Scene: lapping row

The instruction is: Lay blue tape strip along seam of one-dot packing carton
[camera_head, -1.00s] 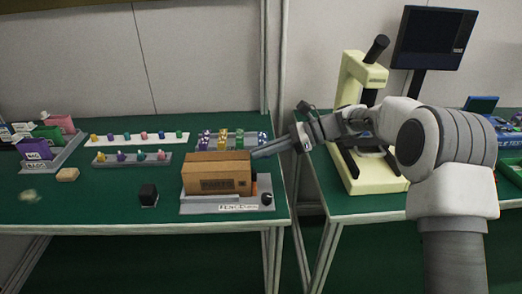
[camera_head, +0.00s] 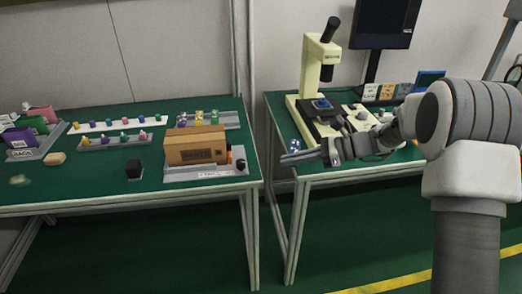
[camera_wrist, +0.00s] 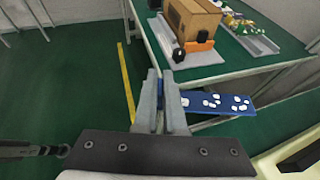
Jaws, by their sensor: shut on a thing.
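The packing carton (camera_head: 196,150) is a brown box with dark print on its front, lying on a grey fixture plate (camera_head: 205,174) on the left table. The wrist view shows the carton (camera_wrist: 193,20) at the top. I cannot make out a single dot on it. In the wrist view my gripper (camera_wrist: 165,90) is shut on a blue strip (camera_wrist: 228,103) with white patches, which sticks out sideways from the fingers.
An orange block (camera_wrist: 198,46) and a dark knob (camera_wrist: 178,55) sit at the carton's end. Racks of coloured pieces (camera_head: 115,138) stand left of it. A cream microscope (camera_head: 318,70) stands on the right table.

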